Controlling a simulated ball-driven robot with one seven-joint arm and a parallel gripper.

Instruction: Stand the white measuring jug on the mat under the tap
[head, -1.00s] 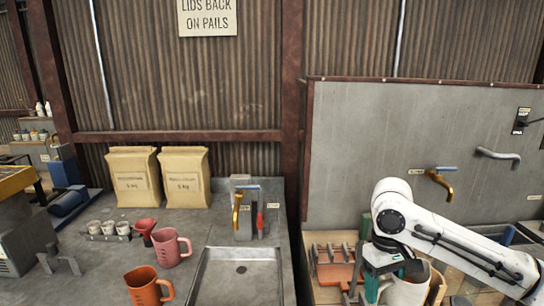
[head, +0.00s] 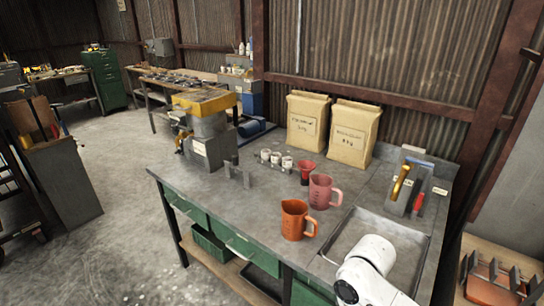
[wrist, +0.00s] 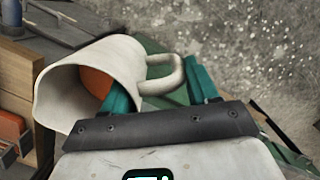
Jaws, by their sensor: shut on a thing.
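The white measuring jug (wrist: 70,85) shows only in the wrist view, tilted, its wide mouth facing left. An orange patch shows inside its mouth. How firmly the fingertips touch is partly hidden. In the head view my gripper and the jug are out of sight. The wall tap and a mat under it are not in view now.
The grey bench holds an orange jug (head: 296,220), a pink jug (head: 323,192), a red funnel (head: 305,172), paper sacks (head: 308,120) and a shallow metal tray (head: 415,240). Orange toolbox-like items (head: 490,288) sit at right. Open concrete floor (head: 110,220) lies left.

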